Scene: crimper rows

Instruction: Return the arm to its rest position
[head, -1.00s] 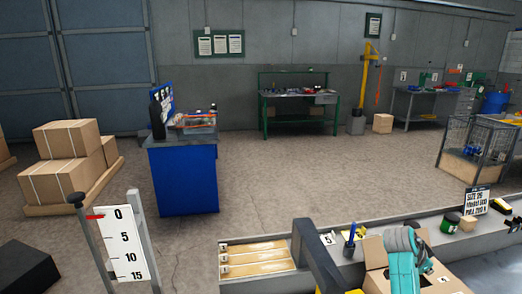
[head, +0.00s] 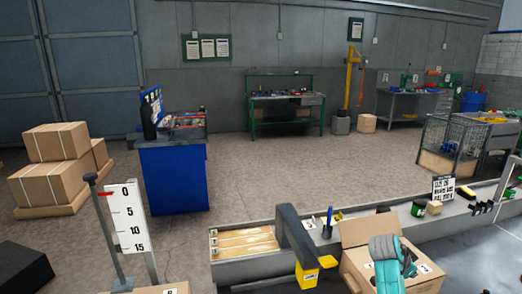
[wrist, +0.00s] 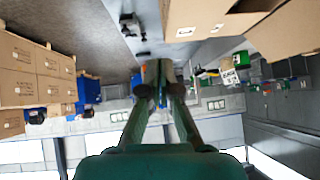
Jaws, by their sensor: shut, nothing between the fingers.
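My gripper (wrist: 158,76) shows in the wrist view, with its two fingers running up from a green body and meeting at the tips. It is shut, with nothing held between the fingertips, and they point into open space. In the head view a teal and grey part of my arm (head: 388,264) stands at the lower right, in front of an open cardboard box. I cannot make out the fingertips there.
The open cardboard box (head: 368,232) stands by the long grey bench (head: 345,222). A tray with wooden strips (head: 243,241), a pen cup and a dark sign (head: 443,188) are near. A blue cabinet (head: 174,180) and stacked boxes (head: 56,142) stand left. The middle floor (head: 300,170) is clear.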

